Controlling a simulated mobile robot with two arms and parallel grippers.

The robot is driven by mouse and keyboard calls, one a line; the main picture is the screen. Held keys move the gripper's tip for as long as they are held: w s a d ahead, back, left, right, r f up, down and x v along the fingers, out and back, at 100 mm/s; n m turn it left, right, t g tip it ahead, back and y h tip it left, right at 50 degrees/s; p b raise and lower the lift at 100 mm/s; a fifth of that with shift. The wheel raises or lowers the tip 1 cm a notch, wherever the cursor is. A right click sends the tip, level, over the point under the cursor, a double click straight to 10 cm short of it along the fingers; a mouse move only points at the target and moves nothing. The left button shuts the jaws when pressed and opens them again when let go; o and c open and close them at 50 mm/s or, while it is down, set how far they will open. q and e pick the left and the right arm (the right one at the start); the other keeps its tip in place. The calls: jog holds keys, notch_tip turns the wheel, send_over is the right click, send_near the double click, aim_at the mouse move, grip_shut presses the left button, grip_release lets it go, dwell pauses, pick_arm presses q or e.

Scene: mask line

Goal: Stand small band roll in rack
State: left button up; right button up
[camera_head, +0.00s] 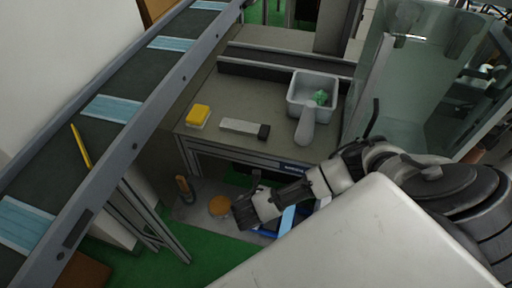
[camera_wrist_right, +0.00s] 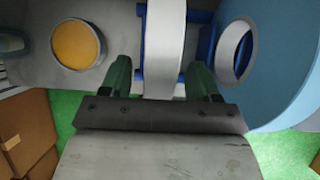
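In the right wrist view a narrow white-grey band roll (camera_wrist_right: 165,45) is seen edge-on and upright between blue posts of the rack (camera_wrist_right: 203,48). My right gripper (camera_wrist_right: 160,78) is open, with one green finger on each side of the roll; a gap shows on the left, and I cannot tell whether the right finger touches. A larger light-blue roll (camera_wrist_right: 288,75) with a grey core stands to its right. In the head view my right gripper (camera_head: 246,208) reaches down in front of the workbench, beside the blue rack (camera_head: 268,229), which my body partly hides. My left gripper is out of view.
An orange-topped round container (camera_wrist_right: 78,46) is left of the rack; it also shows in the head view (camera_head: 220,206). A tool with a brown handle (camera_head: 184,187) is farther left. The workbench (camera_head: 220,93) and the mask conveyor (camera_head: 60,128) border the area.

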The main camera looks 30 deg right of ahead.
jog(key=v, duration=1)
jog(key=shift+r, duration=0.4)
jog(key=shift+s+a+f, duration=0.1)
jog(key=shift+s+a, duration=0.05)
jog(key=shift+a, duration=0.05)
